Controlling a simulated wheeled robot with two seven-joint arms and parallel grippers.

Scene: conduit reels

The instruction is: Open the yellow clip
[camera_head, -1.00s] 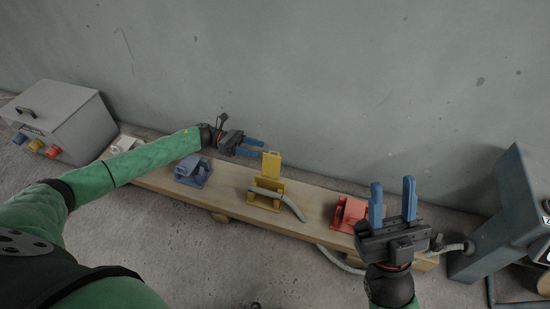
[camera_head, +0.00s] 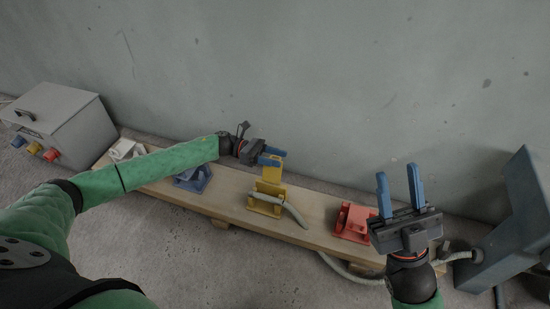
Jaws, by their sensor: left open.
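The yellow clip (camera_head: 268,188) stands on the wooden plank (camera_head: 228,199), its flap (camera_head: 272,168) raised upright. My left gripper (camera_head: 275,156) is open at the top of the raised flap. Its blue fingers overlap the flap's upper edge in the picture; I cannot tell whether they touch it. My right gripper (camera_head: 399,190) is held in front of the plank's right end, fingers up and spread apart, with nothing between them.
A blue clip (camera_head: 193,178) and a white clip (camera_head: 125,149) sit on the plank to the left, a red clip (camera_head: 353,221) to the right. A grey box (camera_head: 62,118) stands far left, a grey-blue machine (camera_head: 515,238) far right. The wall rises behind the plank.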

